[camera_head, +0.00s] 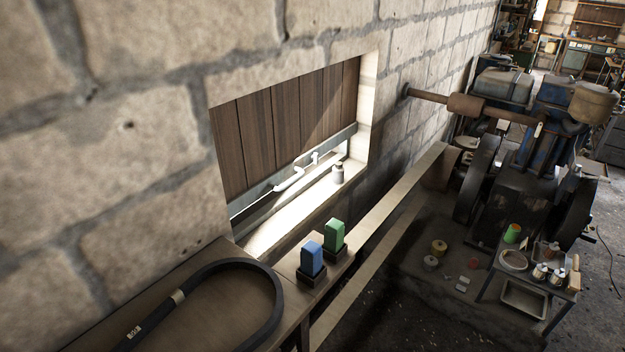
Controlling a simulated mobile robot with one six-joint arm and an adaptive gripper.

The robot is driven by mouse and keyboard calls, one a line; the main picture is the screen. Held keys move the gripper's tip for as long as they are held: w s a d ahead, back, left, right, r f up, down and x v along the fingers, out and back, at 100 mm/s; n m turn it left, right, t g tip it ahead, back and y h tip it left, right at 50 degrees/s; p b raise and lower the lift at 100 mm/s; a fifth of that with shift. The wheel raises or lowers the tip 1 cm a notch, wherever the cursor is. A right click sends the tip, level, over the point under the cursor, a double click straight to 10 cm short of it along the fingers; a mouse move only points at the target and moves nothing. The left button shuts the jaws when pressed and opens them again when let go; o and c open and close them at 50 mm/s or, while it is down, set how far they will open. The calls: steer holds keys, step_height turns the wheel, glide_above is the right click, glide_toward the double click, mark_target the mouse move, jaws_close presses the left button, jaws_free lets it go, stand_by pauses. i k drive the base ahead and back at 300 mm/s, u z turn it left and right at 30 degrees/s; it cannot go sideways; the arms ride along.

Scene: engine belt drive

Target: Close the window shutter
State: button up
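The wooden window shutter (285,117) sits in a stone wall opening at the middle left. It is made of dark vertical planks with a grey metal strip (310,160) along its lower edge. It covers most of the opening; a bright gap shows between its lower edge and the sill. A white crank-shaped handle (291,180) is at the strip. A small pale bottle-like object (338,173) stands on the lit sill (300,212). My gripper is not in view.
A blue block (312,258) and a green block (334,235) stand in dark holders on the bench below the window. A black belt (273,290) lies on the bench at the lower left. A large engine (520,195) and a small cart (525,297) stand at right.

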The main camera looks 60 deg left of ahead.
mark_target(263, 138)
steer(key=z, duration=0.7)
steer(key=i, duration=1.35)
steer(key=u, duration=2.7)
